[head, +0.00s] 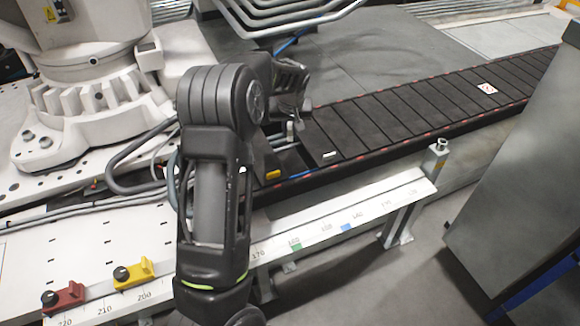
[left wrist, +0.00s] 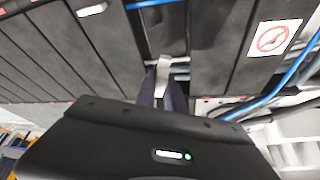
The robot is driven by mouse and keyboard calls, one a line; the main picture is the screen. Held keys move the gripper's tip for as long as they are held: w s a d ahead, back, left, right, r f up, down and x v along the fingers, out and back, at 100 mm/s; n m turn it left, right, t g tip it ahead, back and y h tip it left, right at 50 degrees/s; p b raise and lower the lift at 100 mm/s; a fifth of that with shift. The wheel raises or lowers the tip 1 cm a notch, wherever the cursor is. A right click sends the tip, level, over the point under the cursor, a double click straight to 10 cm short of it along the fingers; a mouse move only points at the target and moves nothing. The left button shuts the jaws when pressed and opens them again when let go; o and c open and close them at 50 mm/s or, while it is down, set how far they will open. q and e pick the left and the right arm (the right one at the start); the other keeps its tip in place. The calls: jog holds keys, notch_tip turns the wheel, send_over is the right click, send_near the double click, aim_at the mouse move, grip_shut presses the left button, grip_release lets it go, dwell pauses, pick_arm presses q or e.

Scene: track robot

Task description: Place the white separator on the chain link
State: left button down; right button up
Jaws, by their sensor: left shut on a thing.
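My left gripper (head: 291,133) is at the near end of the black chain (head: 400,118), its tips partly hidden by my own arm in the head view. In the left wrist view its dark fingers (left wrist: 162,97) are shut on a pale separator (left wrist: 162,76), which stands up between them. The separator is at an open gap between black chain links (left wrist: 215,40); I cannot tell whether it touches them. A small white piece (head: 329,154) lies on the chain to the right, and a white piece also shows in the wrist view (left wrist: 92,9). My right gripper is not in view.
Blue and grey cables (left wrist: 290,75) run beside the gap. A white ruler rail (head: 340,215) runs along the front, with red (head: 63,298) and yellow (head: 134,273) clamps. A white robot base (head: 85,110) stands left, and a grey cabinet (head: 525,190) stands right.

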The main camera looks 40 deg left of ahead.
pick_arm(q)
jog(key=b, duration=0.2)
send_over(290, 157)
jog(key=s, duration=0.1)
jog(key=shift+d+f, duration=0.2)
jog(key=shift+f, duration=1)
jog(key=shift+d+f, duration=0.2)
jog(key=shift+f, duration=1)
jog(key=shift+f+b, duration=0.7)
jog(key=shift+f, duration=1.8)
jog(key=shift+f, duration=0.1)
jog(key=shift+f, duration=0.15)
jog(key=c, duration=1.4)
grip_release()
jog(key=shift+c, duration=0.2)
jog(key=shift+r, duration=0.2)
